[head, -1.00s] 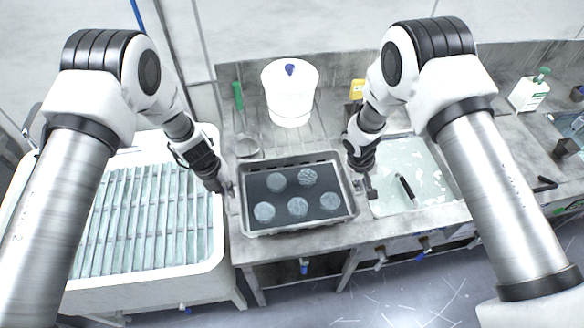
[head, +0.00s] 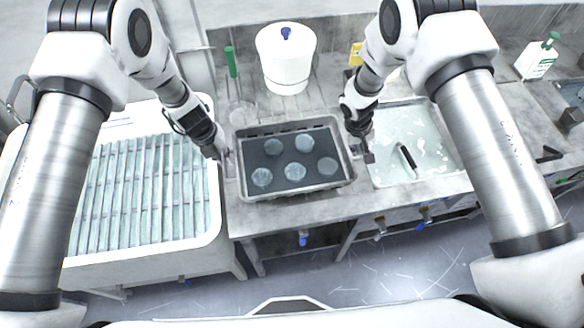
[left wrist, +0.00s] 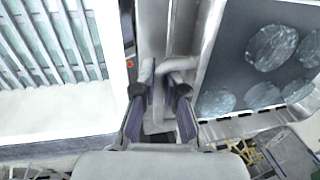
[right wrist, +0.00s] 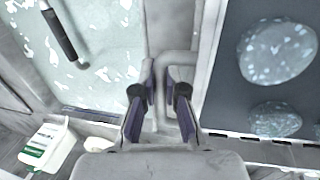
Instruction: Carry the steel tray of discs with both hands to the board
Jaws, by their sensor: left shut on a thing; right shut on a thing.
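The steel tray (head: 345,181) is a shallow rectangular pan with a dark floor and several round, pale, mottled discs (head: 295,171) lying apart in it. It is level at the grey counter; I cannot tell whether it touches it. My left gripper (head: 225,160) is shut on the tray's left handle, which shows in the left wrist view (left wrist: 180,63). My right gripper (head: 360,150) is shut on the right handle, which shows in the right wrist view (right wrist: 178,58). I cannot tell which surface is the board.
A white basin with slats (head: 140,195) stands left. A shallow sink (head: 425,135) with a dark-handled tool (head: 407,157) lies right of the tray. Behind are a white bucket (head: 286,65), a green bottle (head: 231,62) and a clear round vessel (head: 242,116). Taps (head: 425,216) stick out below the counter's front.

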